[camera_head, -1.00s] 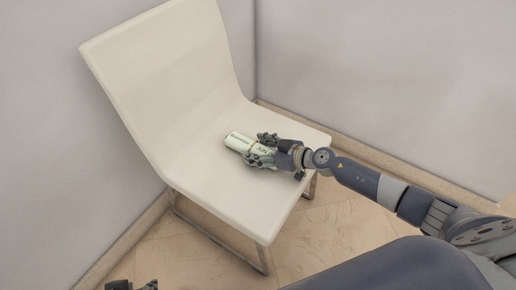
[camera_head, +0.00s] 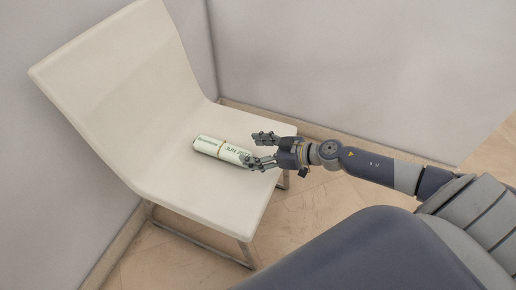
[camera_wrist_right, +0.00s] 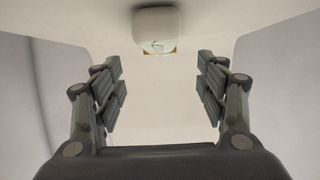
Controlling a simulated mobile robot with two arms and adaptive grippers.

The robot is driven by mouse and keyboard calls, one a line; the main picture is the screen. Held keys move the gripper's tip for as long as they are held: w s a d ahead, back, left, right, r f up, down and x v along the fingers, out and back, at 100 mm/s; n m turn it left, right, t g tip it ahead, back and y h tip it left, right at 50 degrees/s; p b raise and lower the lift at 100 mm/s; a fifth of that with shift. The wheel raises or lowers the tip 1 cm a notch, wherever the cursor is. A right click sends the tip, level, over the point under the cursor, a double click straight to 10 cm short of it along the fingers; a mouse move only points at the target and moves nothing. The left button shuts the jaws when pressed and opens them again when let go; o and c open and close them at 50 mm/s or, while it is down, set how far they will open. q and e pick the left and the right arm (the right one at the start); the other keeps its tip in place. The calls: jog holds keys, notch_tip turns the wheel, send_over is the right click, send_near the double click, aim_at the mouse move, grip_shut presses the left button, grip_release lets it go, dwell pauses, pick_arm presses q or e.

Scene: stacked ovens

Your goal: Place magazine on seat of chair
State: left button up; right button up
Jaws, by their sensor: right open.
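The rolled magazine (camera_head: 208,146), pale green-white with dark print, lies on the seat of the white chair (camera_head: 180,190). My right gripper (camera_head: 262,150) is open over the right part of the seat, at the magazine's right end. One finger overlaps that end in the head view; I cannot tell whether it touches. In the right wrist view the fingers (camera_wrist_right: 160,85) are spread wide with nothing between them, and the magazine's end (camera_wrist_right: 157,27) shows ahead, beyond the fingertips. My left gripper is not in view.
The chair stands in a corner against pale walls (camera_head: 350,70) with a baseboard. Its metal legs (camera_head: 205,243) rest on a beige tiled floor (camera_head: 310,215). The seat's front left part is bare.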

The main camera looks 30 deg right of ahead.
jog(key=shift+s+d+r, duration=0.2)
jog(key=shift+s+r, duration=0.1)
jog(key=shift+s, duration=0.05)
jog(key=a+r+m+t+h, duration=0.1)
jog(key=w+a+r+m+t+h, duration=0.1)
jog(key=r+t, duration=0.1)
jog(key=shift+w+a+r+m+t, duration=0.1)
jog(key=shift+r+m+t, duration=0.1)
jog(key=shift+m+t, duration=0.1)
jog(key=s+a+f+m+g+h, duration=0.1)
jog(key=s+f+g+h, duration=0.1)
jog(key=s, duration=0.6)
jog(key=s+a+f+m+g+h, duration=0.1)
jog(key=s+f+g+h, duration=0.1)
jog(key=s+g, duration=0.3)
jog(key=s+a+f+m+g+h, duration=0.1)
jog(key=s+f+g+h, duration=0.1)
jog(key=s, duration=1)
jog(key=shift+s+a+g, duration=0.15)
jog(key=shift+s+g, duration=0.05)
jog(key=shift+g, duration=0.6)
jog(key=shift+w+f, duration=0.1)
